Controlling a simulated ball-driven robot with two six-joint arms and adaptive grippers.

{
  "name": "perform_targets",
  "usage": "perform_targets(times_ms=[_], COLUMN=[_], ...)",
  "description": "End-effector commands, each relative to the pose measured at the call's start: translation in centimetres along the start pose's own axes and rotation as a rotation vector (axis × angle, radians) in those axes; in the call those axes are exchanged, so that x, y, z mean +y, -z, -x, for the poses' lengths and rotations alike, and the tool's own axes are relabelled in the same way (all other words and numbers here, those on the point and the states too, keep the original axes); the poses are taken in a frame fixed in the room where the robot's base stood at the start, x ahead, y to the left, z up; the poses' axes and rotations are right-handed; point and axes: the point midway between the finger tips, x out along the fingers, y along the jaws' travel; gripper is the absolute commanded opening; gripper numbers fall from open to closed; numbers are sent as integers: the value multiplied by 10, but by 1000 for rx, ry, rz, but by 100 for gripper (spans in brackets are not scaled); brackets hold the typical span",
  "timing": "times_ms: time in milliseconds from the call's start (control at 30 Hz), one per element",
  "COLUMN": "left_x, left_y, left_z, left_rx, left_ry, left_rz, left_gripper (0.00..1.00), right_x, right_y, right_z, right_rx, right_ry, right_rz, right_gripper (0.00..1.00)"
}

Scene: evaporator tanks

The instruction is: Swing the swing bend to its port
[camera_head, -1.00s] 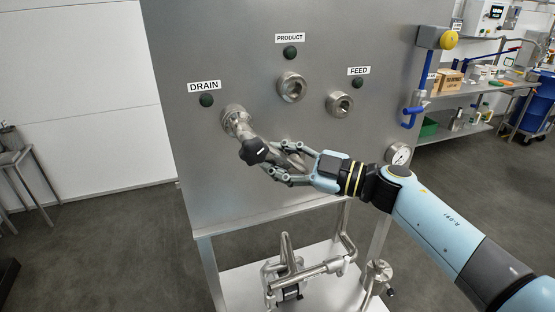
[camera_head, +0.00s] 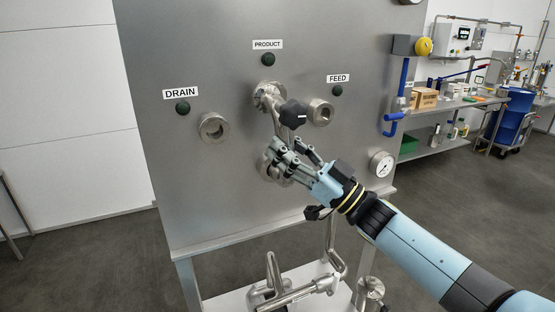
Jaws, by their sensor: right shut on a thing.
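The steel swing bend (camera_head: 278,123) now runs upward on the panel, its free end at the product port (camera_head: 265,95) under the PRODUCT label (camera_head: 267,44). Its black star knob (camera_head: 293,114) faces me. Whether the end is seated in the port cannot be told. My right gripper (camera_head: 287,148) is shut on the bend's lower part, below the knob, and hides part of it and its pivot. The drain port (camera_head: 214,127) at left and the feed port (camera_head: 321,112) at right are uncovered. My left gripper is not in view.
Dark round lamps sit by the labels, such as the drain lamp (camera_head: 182,108). A pressure gauge (camera_head: 382,164) and blue-handled valve (camera_head: 392,124) are at the panel's right. Steel piping (camera_head: 300,292) stands below.

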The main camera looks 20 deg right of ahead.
Motion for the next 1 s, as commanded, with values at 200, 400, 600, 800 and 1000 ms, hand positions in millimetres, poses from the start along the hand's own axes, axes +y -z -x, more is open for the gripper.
perform_targets(times_ms=[200,400,600,800,1000], left_x=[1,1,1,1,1], left_y=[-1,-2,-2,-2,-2], left_z=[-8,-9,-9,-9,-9], left_rx=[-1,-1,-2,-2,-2], left_ry=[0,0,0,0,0], left_rz=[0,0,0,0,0], left_gripper=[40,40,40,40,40], right_x=[7,9,9,9,8], right_y=[2,3,3,3,3], right_z=[4,4,4,4,4], right_rx=[44,59,61,60,60], right_ry=[-37,-49,-51,-51,-49], right_rz=[-56,-75,-78,-78,-77], right_gripper=[0,0,0,34,55])
